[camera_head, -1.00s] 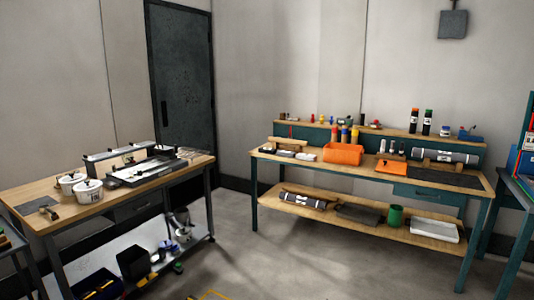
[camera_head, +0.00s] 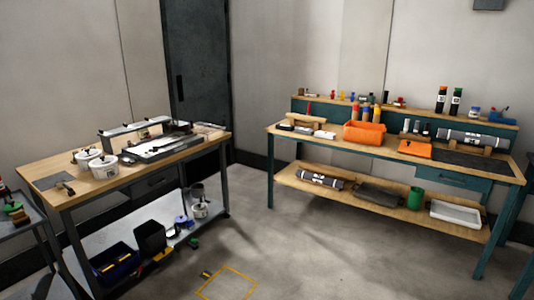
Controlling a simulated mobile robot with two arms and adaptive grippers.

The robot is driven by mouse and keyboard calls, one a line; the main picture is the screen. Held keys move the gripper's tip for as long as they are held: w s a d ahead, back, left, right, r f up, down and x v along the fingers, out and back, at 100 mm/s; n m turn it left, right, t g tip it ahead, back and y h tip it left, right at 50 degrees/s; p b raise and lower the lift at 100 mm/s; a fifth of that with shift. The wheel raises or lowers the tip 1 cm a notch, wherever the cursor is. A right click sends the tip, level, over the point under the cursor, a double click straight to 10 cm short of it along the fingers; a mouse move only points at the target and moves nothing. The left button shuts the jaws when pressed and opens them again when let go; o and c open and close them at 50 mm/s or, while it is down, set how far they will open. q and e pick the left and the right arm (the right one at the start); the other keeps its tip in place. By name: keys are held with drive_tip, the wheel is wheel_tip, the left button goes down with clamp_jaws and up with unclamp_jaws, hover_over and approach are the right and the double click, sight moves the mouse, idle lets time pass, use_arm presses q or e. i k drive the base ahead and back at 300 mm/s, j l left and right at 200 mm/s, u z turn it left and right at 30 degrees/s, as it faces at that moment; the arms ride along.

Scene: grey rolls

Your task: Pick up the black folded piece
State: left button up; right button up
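A dark, flat, folded-looking piece (camera_head: 381,195) lies on the lower shelf of the right workbench, between a dark roll with white bands (camera_head: 320,180) and a green cup (camera_head: 415,198). It looks black to dark grey-green, and its folds are too small to make out. A flat black mat (camera_head: 472,162) also lies on that bench's top at the right; I cannot tell for sure which of the two is the black folded piece. Neither of my grippers is in view.
The right workbench (camera_head: 345,142) holds an orange bin (camera_head: 365,134) and an orange folded piece (camera_head: 415,149). The left workbench (camera_head: 125,178) carries white pots and a metal frame. Open floor with a yellow marked outline (camera_head: 228,283) lies between them.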

sight(282, 127)
drive_tip(key=i+j, duration=0.1)
drive_tip(key=i, duration=4.25)
drive_tip(key=l+z, duration=0.05)
drive_tip(key=l, duration=0.05)
